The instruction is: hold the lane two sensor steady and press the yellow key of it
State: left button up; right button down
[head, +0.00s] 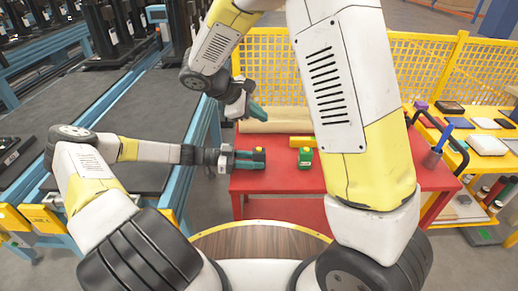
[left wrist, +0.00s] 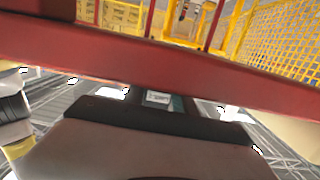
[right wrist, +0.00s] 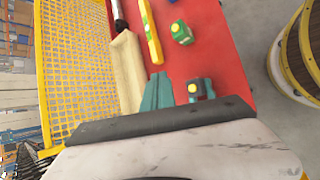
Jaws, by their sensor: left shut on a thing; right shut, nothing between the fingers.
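A small green sensor (head: 258,158) with a yellow key on top is held in my left gripper (head: 248,158) over the near left part of the red table (head: 280,181). The yellow key also shows in the right wrist view (right wrist: 192,88). I cannot read any lane mark on it. My right gripper (head: 258,112) is shut and empty, with its teal fingers pointing down above the table's far left part. In the right wrist view its fingers (right wrist: 157,92) are beside the held sensor and apart from its key. In the left wrist view the sensor is mostly hidden.
A second green sensor (head: 305,158) with a yellow top stands on the table to the right. A yellow bar (head: 302,141) and a pale beam (right wrist: 126,72) lie behind. A yellow mesh fence (head: 262,62) stands beyond; a conveyor (head: 125,100) is at left.

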jog(key=shift+w+a+f+n, duration=0.3)
jog(key=shift+w+a+f, duration=0.05)
jog(key=shift+a, duration=0.25)
jog(key=shift+f, duration=0.15)
send_over(256, 152)
jog(key=shift+w+f, duration=0.1)
jog(key=shift+f, duration=4.15)
jog(key=shift+f, duration=0.1)
jog(key=shift+f, duration=0.3)
jog(key=shift+f, duration=0.45)
dwell(0.5)
jog(key=shift+r, duration=0.85)
